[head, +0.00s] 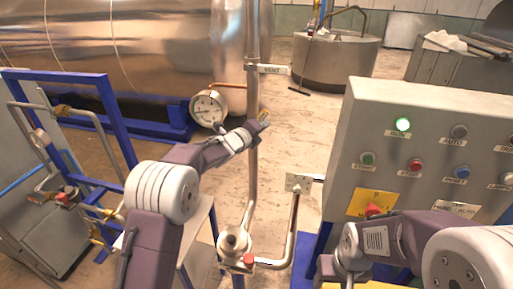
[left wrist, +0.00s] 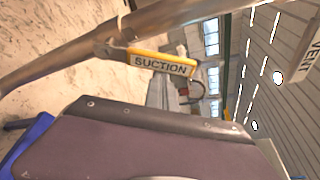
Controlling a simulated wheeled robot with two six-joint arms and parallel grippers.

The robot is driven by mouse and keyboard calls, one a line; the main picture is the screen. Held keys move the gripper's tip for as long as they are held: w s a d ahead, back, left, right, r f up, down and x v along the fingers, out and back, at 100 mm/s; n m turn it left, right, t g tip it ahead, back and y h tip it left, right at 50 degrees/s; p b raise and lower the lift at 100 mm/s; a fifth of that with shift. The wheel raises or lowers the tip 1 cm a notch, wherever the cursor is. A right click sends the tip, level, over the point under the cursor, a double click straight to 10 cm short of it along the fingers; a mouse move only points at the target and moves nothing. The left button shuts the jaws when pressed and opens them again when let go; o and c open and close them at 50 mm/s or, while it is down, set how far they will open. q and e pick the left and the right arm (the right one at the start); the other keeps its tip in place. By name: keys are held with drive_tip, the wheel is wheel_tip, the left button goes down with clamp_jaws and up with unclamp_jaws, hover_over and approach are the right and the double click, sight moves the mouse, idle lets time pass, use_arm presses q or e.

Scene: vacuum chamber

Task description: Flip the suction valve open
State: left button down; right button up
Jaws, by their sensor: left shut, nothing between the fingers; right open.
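The suction valve's yellow handle, marked SUCTION, shows in the left wrist view (left wrist: 162,63). It sticks out at an angle from a metal pipe (left wrist: 60,65). In the head view a small yellow piece (head: 264,115) by the upright pipe (head: 252,165) appears to be the same handle, mostly hidden by my left gripper. My left gripper (head: 262,126) is shut and empty, close to the handle. I cannot tell whether they touch. Its fingertips do not show clearly in the left wrist view. My right gripper (head: 343,272) is open, low in front of the control box, partly cut off below.
A round gauge (head: 208,108) stands just left of the pipe. A VENT tag (head: 272,69) is higher on the pipe. A pump-like fitting (head: 234,243) sits below. The control box (head: 345,130), with a lit green lamp (head: 403,124), fills the right. A blue frame (head: 118,130) stands left.

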use_arm(q)
drive_tip(key=n, duration=0.1)
drive_tip(key=a+r+n, duration=0.1)
drive_tip(key=a+n+h, duration=0.1)
drive_tip(key=shift+w+r+t+b, duration=0.25)
drive_tip(key=shift+r+t+b, duration=0.05)
drive_tip(key=shift+r, duration=0.1)
drive_tip(key=shift+w+a+r+n+b, duration=0.1)
drive_tip(key=shift+a+r+n+b, duration=0.1)
drive_tip(key=shift+a+n, duration=0.25)
drive_tip(key=shift+w+a+r+n+b, duration=0.1)
drive_tip(key=shift+a+r+n+b, duration=0.05)
drive_tip(key=shift+a+n, duration=0.25)
drive_tip(key=shift+a, duration=0.1)
drive_tip(key=shift+t, duration=0.3)
